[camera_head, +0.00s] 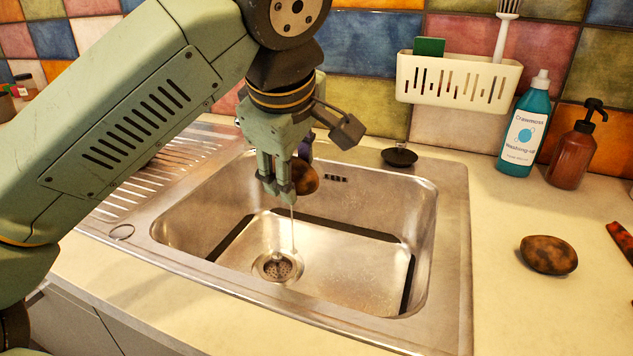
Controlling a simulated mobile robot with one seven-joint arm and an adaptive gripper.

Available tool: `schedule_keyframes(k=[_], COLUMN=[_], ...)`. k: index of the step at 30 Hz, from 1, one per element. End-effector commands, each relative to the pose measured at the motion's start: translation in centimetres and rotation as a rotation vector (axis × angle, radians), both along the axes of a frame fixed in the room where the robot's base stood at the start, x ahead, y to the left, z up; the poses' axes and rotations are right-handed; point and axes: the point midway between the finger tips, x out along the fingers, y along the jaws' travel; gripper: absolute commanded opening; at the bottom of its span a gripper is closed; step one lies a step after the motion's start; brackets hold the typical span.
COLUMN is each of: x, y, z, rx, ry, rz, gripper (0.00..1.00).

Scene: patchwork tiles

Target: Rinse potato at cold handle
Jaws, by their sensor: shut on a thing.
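My gripper (279,188) is above the sink basin, shut on a brown potato (306,178). The potato shows at the right of the fingers, and the rest of it is hidden behind them. A thin stream of water (293,232) falls from just below the fingers and potato toward the drain (277,267). The tap is mostly hidden behind my gripper. A dark round knob (399,157) sits on the sink's back ledge, right of my gripper; I cannot tell whether it is the cold handle.
The steel sink (450,240) has a ribbed drainboard at left. A second brown potato (549,255) lies on the right counter. A teal washing-up bottle (525,125) and brown pump bottle (576,148) stand behind it. A cream rack (455,85) hangs on the tiled wall.

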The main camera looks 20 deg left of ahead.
Motion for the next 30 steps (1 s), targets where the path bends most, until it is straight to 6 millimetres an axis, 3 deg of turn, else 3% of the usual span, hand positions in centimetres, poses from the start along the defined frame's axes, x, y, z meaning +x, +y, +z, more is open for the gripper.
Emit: schedule_keyframes(k=[30], x=[9.1], y=[3.6], z=[-1.9], rx=[-0.002], ry=[0.002], rz=[-0.002], gripper=[0.12])
